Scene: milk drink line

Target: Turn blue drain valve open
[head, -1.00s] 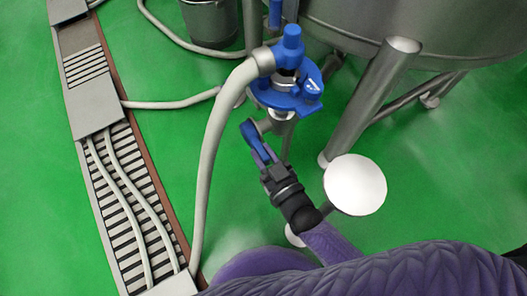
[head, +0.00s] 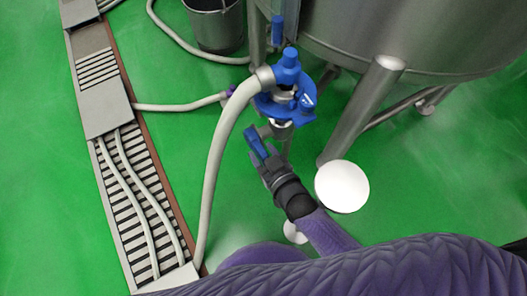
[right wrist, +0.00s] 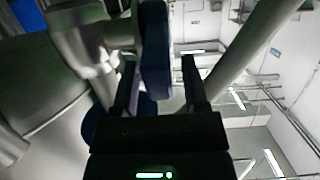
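The blue drain valve handle (head: 257,142) is a short lever on a steel pipe below a larger blue fitting (head: 285,104) under the tank. My right gripper (head: 266,160) is at the handle. In the right wrist view, the dark blue handle (right wrist: 155,50) stands between the two fingers of my right gripper (right wrist: 160,80). It is close to the left finger, with a visible gap to the right finger, so the gripper is open around it. The steel valve body (right wrist: 85,45) is at the upper left there. My left gripper is not in view.
The steel tank (head: 430,40) and its slanted leg (head: 365,105) stand right of the valve. A grey hose (head: 220,140) runs from the blue fitting to the floor drain (head: 125,180). A bucket (head: 215,28) stands behind. Green floor is clear between.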

